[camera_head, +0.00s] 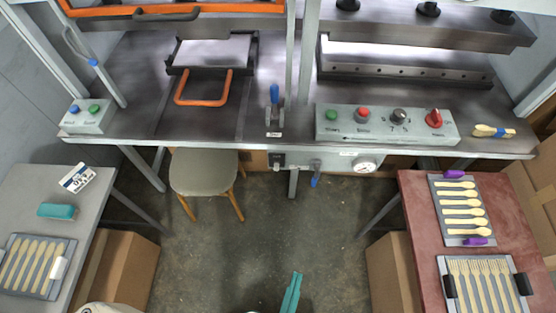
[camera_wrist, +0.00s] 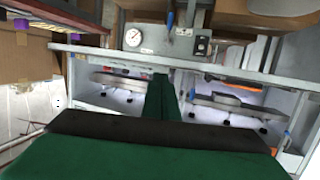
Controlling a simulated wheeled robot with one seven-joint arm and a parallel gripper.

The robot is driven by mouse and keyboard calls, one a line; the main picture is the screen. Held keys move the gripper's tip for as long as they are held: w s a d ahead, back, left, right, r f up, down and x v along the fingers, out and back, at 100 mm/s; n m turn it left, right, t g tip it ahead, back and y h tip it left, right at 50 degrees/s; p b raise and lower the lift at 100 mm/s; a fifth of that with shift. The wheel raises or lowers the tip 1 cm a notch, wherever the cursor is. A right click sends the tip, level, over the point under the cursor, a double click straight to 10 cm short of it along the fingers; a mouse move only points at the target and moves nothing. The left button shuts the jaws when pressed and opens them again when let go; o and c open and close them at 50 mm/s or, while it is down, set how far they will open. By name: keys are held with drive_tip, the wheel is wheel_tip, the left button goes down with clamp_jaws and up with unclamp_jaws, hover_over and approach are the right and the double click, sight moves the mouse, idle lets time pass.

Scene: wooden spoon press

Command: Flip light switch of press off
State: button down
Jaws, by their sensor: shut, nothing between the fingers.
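The press (camera_head: 270,142) spans the top of the head view. A small black switch (camera_head: 277,160) sits on the grey box under its front edge, left of a round gauge (camera_head: 365,167). The switch also shows in the wrist view (camera_wrist: 202,45), on the grey panel. Whether it is on or off is too small to tell. My green gripper (camera_head: 297,277) is at the bottom of the head view, in front of the press and well apart from the switch. Its fingers are together and empty, and they also show in the wrist view (camera_wrist: 159,78).
A control box (camera_head: 347,133) with buttons and knobs stands on the press top. A blue-handled lever (camera_head: 315,180) hangs below the edge. A stool (camera_head: 203,172) stands at left. A grey table (camera_head: 100,205) and a red table (camera_head: 412,215) flank the open floor.

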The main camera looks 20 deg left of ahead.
drive_tip(key=w+a+f+n+g+y, duration=0.1)
drive_tip(key=w+a+f, duration=0.2)
drive_tip(key=w, duration=0.6)
drive_tip(key=w+a+r+n+g+y, duration=0.1)
drive_tip(key=w+a+r, duration=0.1)
drive_tip(key=w+a, duration=0.3)
drive_tip(key=w+a+r+n+g+y, duration=0.1)
drive_tip(key=w+a, duration=0.5)
drive_tip(key=w, duration=0.6)
drive_tip(key=shift+w+a+r+g, duration=0.2)
drive_tip(key=shift+w+r+g, duration=0.2)
drive_tip(key=shift+r+g, duration=0.45)
drive_tip(key=shift+w, duration=0.1)
